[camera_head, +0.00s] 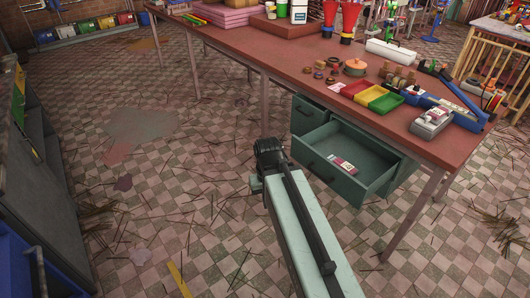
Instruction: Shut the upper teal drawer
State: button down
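A teal drawer (325,172) under the red-brown table stands pulled well out, its front facing lower left. A pink-and-white packet (342,164) lies inside it. Another teal drawer front (309,116) with a dark handle shows behind and above it, and it looks shut. From this angle I cannot tell how the two are stacked. My gripper (268,152) is dark and sits at the end of my pale arm, just left of the open drawer's front in the picture. Its fingers are not clear, so I cannot tell whether it is open or touching the drawer.
The red-brown table (285,62) carries red, yellow and green trays (369,96), a blue device (455,112) and several small items. A table leg (412,218) stands right of the drawer. Thin sticks litter the checkered floor (190,165). A dark cabinet (45,195) stands at left.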

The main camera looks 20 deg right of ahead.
aim_at(376, 165)
jog(key=u, duration=2.6)
jog(key=k, duration=1.05)
jog(key=z, duration=0.8)
jog(key=i, duration=1)
jog(key=u, duration=0.05)
